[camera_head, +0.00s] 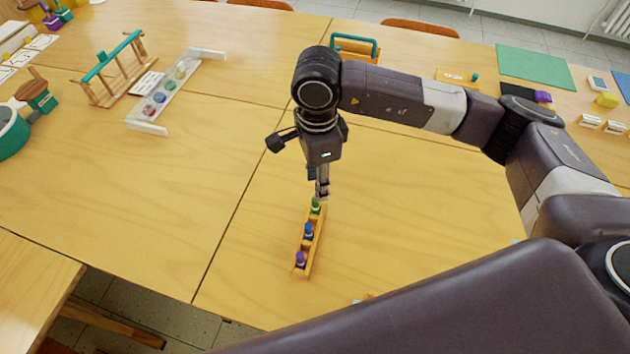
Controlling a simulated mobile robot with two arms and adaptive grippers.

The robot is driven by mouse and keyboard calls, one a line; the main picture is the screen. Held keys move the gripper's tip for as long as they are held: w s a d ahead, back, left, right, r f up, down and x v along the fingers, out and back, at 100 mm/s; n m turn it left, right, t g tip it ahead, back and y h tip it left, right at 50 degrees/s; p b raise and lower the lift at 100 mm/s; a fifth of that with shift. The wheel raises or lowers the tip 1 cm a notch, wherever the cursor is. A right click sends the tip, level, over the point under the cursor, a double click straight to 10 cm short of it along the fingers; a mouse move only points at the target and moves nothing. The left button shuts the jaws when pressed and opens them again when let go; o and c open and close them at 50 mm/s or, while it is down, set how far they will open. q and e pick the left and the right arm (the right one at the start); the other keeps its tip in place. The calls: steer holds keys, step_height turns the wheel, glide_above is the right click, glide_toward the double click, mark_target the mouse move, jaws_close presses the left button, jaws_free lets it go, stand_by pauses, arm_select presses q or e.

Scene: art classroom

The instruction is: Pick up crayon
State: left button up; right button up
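A narrow wooden holder (296,268) stands on the table with a purple crayon (301,259), a blue crayon (308,231) and a green crayon (315,206) in a row. My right gripper (322,194) points down at the far end of the holder, right over the green crayon. Its fingers look close together, but they are small here, and I cannot tell whether they touch or grip the crayon. The far end of the holder is partly hidden by the gripper. My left gripper is out of view.
A white rack with coloured pots (150,128) and a wooden stand with a green bar (112,62) are at the left. A green mat (535,67) lies at the back right. The table (235,150) around the holder is mostly clear.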

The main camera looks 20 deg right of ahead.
mark_target(316, 208)
steer(key=shift+s+f+p, duration=0.25)
steer(key=shift+f+p, duration=0.1)
steer(key=shift+f, duration=0.8)
steer(key=shift+a+f, duration=0.15)
steer(key=shift+f, duration=0.2)
step_height(316, 208, down, 4)
steer(key=shift+w+f+p, duration=0.15)
steer(key=shift+f+p, duration=0.1)
steer(key=shift+p, duration=0.7)
steer(key=shift+f, duration=0.1)
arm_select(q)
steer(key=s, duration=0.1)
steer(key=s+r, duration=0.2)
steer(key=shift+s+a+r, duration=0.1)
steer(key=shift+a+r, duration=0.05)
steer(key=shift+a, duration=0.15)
arm_select(e)
jaws_close()
